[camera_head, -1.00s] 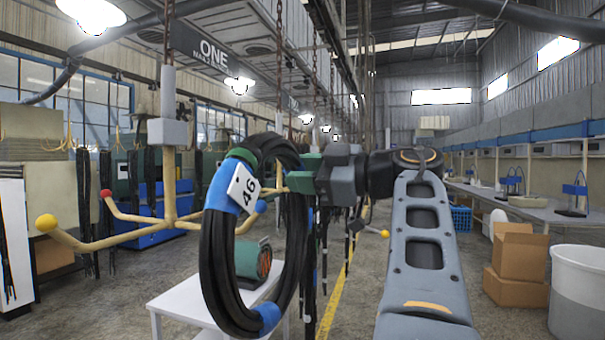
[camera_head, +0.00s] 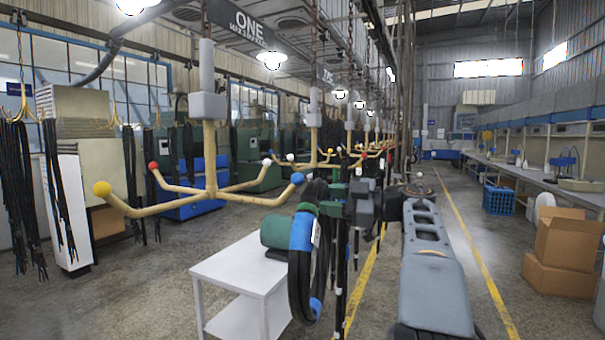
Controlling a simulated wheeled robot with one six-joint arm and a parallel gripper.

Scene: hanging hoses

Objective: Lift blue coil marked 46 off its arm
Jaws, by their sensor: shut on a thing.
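The black coil with blue bands (camera_head: 299,265) hangs from my gripper (camera_head: 332,207), which is shut on its upper part near a green band. The white tag (camera_head: 316,234) on the coil is turned nearly edge-on, so its number cannot be read now; the earlier view showed 46. The coil hangs upright, seen at a steep angle. The hanger (camera_head: 211,180) has tan arms with yellow, red, white and blue ball tips. The blue tip (camera_head: 297,178) shows clear, just up and left of the coil. No coil hangs on this hanger's visible arms.
A white table (camera_head: 238,277) with a green cylindrical thing (camera_head: 278,232) stands behind and left of the coil. More hangers (camera_head: 314,150) with hoses line up farther back. Cardboard boxes (camera_head: 565,245) stand at right. The aisle floor (camera_head: 455,215) is clear.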

